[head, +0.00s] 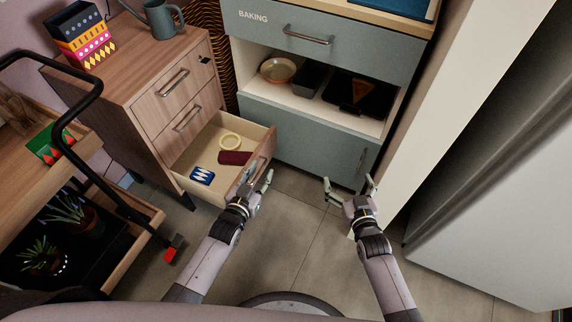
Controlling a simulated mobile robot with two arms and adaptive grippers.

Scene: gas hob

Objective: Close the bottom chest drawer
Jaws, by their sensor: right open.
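The wooden chest (150,100) stands at the left in the head view. Its bottom drawer (264,150) is pulled well out. Inside lie a cream ring, a dark red item and a blue-and-white patterned item. My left gripper (257,180) is at the outer side of the drawer's front, near its right lower end. That gripper partly hides the drawer front, and I cannot tell whether its fingers touch or hold anything. My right gripper (349,182) is open and empty, to the right of the drawer and in front of the grey-green cabinet. The chest's two upper drawers (172,82) are shut.
The grey-green baking cabinet (300,135) stands behind, with an open shelf of bakeware. A black-railed wooden cart (130,240) with potted plants stands at the left. A white panel (440,110) and a pale appliance (500,190) bound the right. The tiled floor between is clear.

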